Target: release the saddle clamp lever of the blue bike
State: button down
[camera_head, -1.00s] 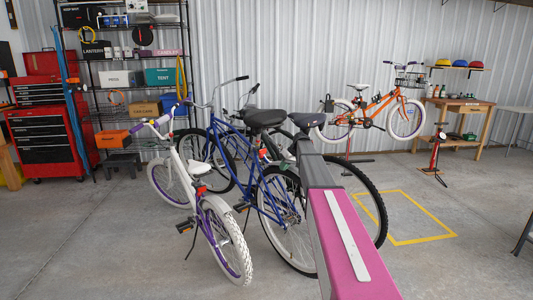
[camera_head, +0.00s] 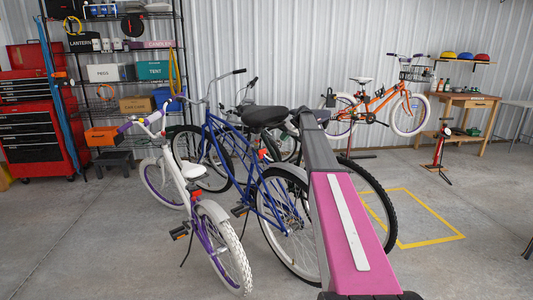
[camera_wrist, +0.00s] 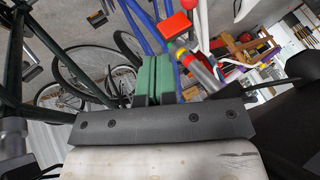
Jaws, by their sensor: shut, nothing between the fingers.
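The blue bike (camera_head: 228,150) stands in the middle of the head view with its black saddle (camera_head: 264,116) on top. My arm reaches in from the lower right, beside the saddle, and hides the part behind it. My gripper is hidden in the head view. In the wrist view my gripper (camera_wrist: 152,78) has its green finger pads together and empty, close to blue frame tubes (camera_wrist: 148,30). A red reflector-like block (camera_wrist: 175,25) and a silver piece with red and yellow parts (camera_wrist: 200,68) are beside the fingers. I cannot make out the clamp lever for certain.
A white and purple bike (camera_head: 195,205) stands close at the left. Dark bikes stand behind the blue one. An orange bike (camera_head: 378,100) hangs on a stand at the back. A red tool chest (camera_head: 40,125) and shelves (camera_head: 125,60) line the back left.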

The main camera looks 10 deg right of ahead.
jog(key=a+f, duration=0.9)
jog(key=shift+w+a, duration=0.3)
jog(key=shift+s, duration=0.1)
dwell(0.4)
